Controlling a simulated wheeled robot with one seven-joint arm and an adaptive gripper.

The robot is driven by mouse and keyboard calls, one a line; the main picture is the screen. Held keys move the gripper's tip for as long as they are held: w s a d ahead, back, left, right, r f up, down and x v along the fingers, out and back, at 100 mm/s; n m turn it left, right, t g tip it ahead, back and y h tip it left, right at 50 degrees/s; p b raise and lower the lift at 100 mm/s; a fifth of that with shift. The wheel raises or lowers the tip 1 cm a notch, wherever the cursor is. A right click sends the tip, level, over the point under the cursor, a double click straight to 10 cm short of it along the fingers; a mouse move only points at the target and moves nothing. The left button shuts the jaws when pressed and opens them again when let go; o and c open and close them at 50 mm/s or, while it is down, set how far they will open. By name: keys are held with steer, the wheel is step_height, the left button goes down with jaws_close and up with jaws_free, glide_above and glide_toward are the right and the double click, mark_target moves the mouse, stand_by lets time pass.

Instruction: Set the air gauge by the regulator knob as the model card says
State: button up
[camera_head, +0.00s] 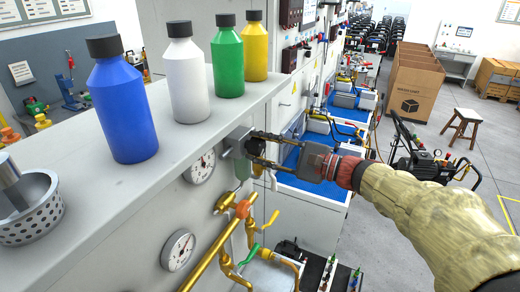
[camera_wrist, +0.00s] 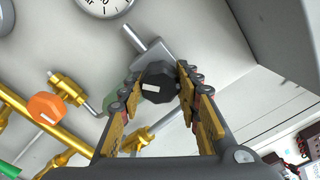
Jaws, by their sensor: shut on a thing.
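My gripper (camera_head: 262,148) reaches in from the right, and its fingers are shut on the black regulator knob (camera_wrist: 158,84) in the wrist view. A white mark shows on the knob's face. The grey regulator body (camera_wrist: 152,52) sits behind it against the panel. In the head view the knob is mostly hidden by the fingers. A round white gauge (camera_head: 201,166) is just left of the regulator; in the wrist view a gauge dial (camera_wrist: 104,4) is cut off at the top. Its needle reading is too small to tell. I cannot identify a model card.
A second gauge (camera_head: 178,250) and brass pipes (camera_head: 222,240) with an orange knob (camera_head: 243,209) lie below. On the ledge above stand blue (camera_head: 124,110), white (camera_head: 185,80), green (camera_head: 228,65) and yellow (camera_head: 254,50) bottles and a perforated metal cup (camera_head: 30,210).

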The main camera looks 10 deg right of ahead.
steer(key=o, duration=1.1)
steer(key=shift+o, duration=0.3)
steer(key=v, duration=1.2)
